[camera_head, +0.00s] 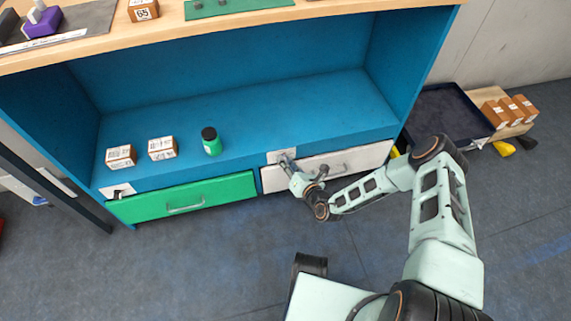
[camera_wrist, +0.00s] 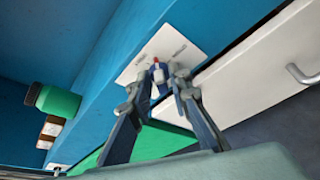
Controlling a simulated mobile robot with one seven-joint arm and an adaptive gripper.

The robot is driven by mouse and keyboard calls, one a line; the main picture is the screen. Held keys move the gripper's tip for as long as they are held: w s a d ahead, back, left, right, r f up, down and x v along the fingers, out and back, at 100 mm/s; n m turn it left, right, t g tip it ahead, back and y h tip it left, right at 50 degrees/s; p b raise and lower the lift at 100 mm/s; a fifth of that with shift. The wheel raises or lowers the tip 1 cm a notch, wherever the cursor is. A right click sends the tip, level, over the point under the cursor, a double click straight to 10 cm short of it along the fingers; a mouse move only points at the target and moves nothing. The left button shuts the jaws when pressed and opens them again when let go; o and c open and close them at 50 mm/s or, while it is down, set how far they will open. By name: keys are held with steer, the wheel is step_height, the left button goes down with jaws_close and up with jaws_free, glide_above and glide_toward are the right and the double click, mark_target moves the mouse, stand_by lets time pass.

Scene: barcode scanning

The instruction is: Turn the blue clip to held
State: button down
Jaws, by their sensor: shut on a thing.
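My gripper (camera_head: 285,160) reaches to a small white plate (camera_head: 273,156) on the blue front rail, above the white drawer. In the wrist view, the fingertips (camera_wrist: 160,76) are closed together at the white plate (camera_wrist: 174,42). They are shut on a small part there, taken to be the blue clip. A small red-orange tip (camera_wrist: 155,61) shows just beyond the fingertips.
The white drawer (camera_head: 345,166) and green drawer (camera_head: 190,199) lie below the rail. A green bottle (camera_head: 212,145) and two labelled boxes (camera_head: 121,157) stand on the blue shelf. Another white plate (camera_head: 112,190) is at the left. A dark tray (camera_head: 440,110) lies at the right.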

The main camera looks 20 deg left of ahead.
steer(key=m+y+b, duration=0.1)
steer(key=m, duration=0.2)
steer(key=m+y+b, duration=0.2)
steer(key=m, duration=0.1)
steer(key=f+m+y+b, duration=0.1)
steer(key=m, duration=0.1)
steer(key=shift+w+d+m+b, duration=0.2)
steer(key=shift+w+m+b, duration=0.1)
steer(key=shift+m, duration=0.1)
steer(key=shift+y, duration=0.3)
steer(key=c, duration=2)
jaws_free()
steer(key=shift+a, duration=0.1)
steer(key=shift+c, duration=0.2)
steer(key=shift+s, duration=0.1)
steer(key=v, duration=0.7)
steer(key=shift+s, duration=0.15)
